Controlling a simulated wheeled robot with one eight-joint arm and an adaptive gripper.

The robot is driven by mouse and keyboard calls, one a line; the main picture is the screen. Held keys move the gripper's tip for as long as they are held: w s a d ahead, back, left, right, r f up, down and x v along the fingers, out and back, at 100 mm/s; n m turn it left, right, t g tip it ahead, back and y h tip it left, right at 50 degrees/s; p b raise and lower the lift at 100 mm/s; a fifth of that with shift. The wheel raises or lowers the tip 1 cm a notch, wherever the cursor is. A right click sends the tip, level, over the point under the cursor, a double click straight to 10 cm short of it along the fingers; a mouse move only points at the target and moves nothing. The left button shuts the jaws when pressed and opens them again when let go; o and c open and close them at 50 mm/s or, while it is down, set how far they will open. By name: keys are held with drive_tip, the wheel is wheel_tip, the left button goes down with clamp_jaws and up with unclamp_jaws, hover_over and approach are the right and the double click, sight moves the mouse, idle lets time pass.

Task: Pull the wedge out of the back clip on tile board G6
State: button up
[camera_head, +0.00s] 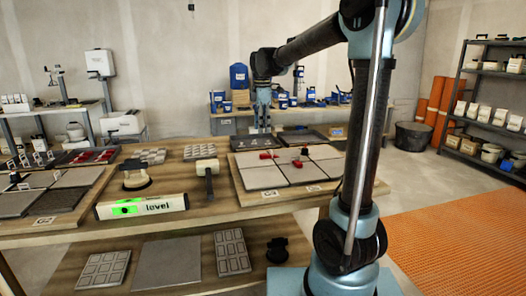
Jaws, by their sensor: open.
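A tile board (262,199) with several grey tiles lies on the right half of the bench. Its front label (270,194) is too small to read, so I cannot tell whether it is G6. A red wedge (267,155) shows near the board's back left, and another red piece (297,163) lies nearer the middle. A small dark piece (305,151) stands beside them. The clips themselves are too small to make out. My gripper (262,131) points down beyond the board's back edge, apart from the wedges. It is open, with no object visible in it.
A level (142,207), a mallet (207,172) and a dark round suction tool (135,176) lie left of the board. Another tile board (40,226) is at the far left. Dark trays (300,139) stand behind the board. The lower shelf holds tiles.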

sight(269, 156)
wheel_tip(269, 156, down, 12)
drive_tip(key=shift+r, duration=0.1)
idle(0.5)
clamp_jaws()
idle(0.5)
